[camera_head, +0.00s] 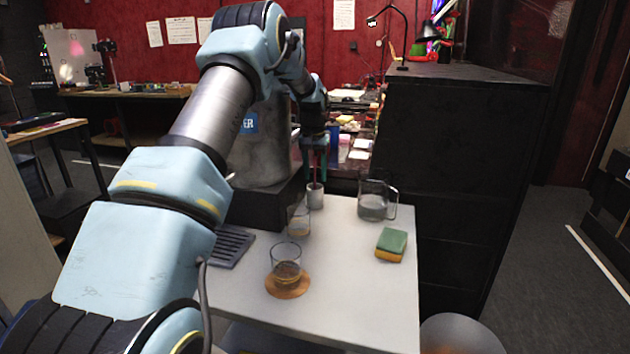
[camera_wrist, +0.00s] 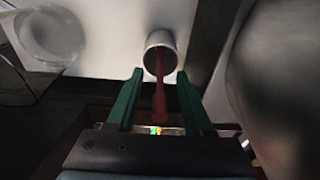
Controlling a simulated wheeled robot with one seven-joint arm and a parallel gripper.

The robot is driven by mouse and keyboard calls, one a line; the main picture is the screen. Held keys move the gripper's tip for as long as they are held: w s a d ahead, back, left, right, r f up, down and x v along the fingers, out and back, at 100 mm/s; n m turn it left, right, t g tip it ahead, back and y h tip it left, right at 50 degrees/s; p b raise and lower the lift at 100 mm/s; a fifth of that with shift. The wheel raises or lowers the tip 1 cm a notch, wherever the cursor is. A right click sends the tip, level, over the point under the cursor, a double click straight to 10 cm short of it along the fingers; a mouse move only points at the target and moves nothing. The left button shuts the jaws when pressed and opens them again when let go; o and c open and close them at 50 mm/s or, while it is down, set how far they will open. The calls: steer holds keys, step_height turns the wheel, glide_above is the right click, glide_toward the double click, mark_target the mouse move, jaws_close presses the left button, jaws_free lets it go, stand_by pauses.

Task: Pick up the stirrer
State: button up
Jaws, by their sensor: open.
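A red stirrer (camera_wrist: 159,92) stands in a small white cup (camera_wrist: 161,41), its shaft rising out of the cup toward my gripper. In the head view the cup (camera_head: 315,197) stands near the back edge of the white table, with the thin stirrer (camera_head: 315,172) above it. My gripper (camera_wrist: 156,88) is open, and its two green fingers lie on either side of the stirrer in the wrist view. I cannot tell whether either finger touches it. In the head view my gripper (camera_head: 318,150) is above the cup, pointing down.
A glass jug (camera_head: 373,204) stands right of the cup. A glass (camera_head: 298,220) and a glass with brown contents (camera_head: 286,262) on a round coaster (camera_head: 290,289) are nearer. A sponge (camera_head: 391,244) lies right and a grey slotted tray (camera_head: 231,247) left. The table (camera_head: 345,270) is clear between.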

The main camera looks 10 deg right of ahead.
jaws_close()
stand_by(0.3)
stand_by(0.3)
